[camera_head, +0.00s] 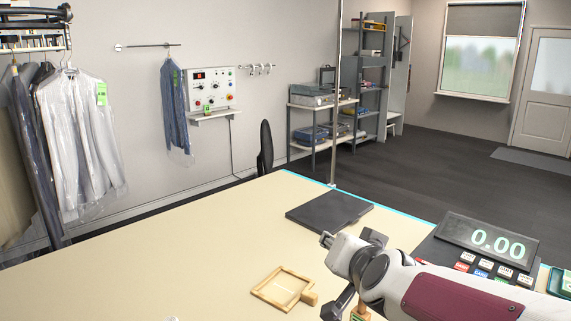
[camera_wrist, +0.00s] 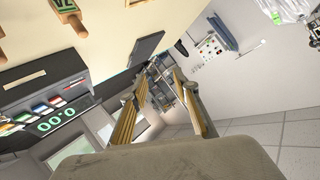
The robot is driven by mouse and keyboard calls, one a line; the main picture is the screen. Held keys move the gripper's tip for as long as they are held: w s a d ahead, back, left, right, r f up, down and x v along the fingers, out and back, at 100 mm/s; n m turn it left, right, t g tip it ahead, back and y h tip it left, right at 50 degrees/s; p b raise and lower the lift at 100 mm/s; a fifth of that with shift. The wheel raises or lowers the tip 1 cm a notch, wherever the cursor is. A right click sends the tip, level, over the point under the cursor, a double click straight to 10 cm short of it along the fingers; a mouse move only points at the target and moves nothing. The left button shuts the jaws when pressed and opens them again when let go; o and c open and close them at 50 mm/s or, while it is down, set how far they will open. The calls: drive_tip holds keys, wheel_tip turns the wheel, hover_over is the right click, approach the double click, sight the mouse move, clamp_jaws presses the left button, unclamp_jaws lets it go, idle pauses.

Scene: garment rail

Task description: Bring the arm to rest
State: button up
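My arm reaches in from the lower right of the head view, above the counter (camera_head: 170,255). My gripper (camera_wrist: 159,80) shows in the wrist view as two fingers with wood-coloured inner faces. They stand apart with nothing held between them. In the head view the hand is seen only in part, low by the bottom edge, and its fingertips are not clear there. A blue shirt in clear plastic (camera_head: 174,105) hangs from a short wall rail (camera_head: 145,46); it also shows in the wrist view (camera_wrist: 223,33).
An open wooden frame (camera_head: 284,288) and a dark flat pad (camera_head: 329,211) lie on the counter. A till reading 0.00 (camera_head: 491,243) stands at its right. Bagged garments (camera_head: 82,145) hang from a rack at the left. A thin upright pole (camera_head: 336,110) rises at the counter's far edge.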

drive_tip(key=s+d+f+n+g, duration=0.1)
drive_tip(key=s+d+f+g, duration=0.1)
drive_tip(key=s, duration=0.7)
drive_tip(key=s+d+f+n+g+h, duration=0.1)
drive_tip(key=s+f, duration=0.4)
drive_tip(key=s, duration=0.5)
drive_tip(key=s+d+f+n+g, duration=0.2)
drive_tip(key=s+d+f+g, duration=0.1)
drive_tip(key=s, duration=0.7)
drive_tip(key=shift+s+d+f+n+g, duration=0.15)
drive_tip(key=shift+d+n+g, duration=0.25)
drive_tip(key=shift+g, duration=0.4)
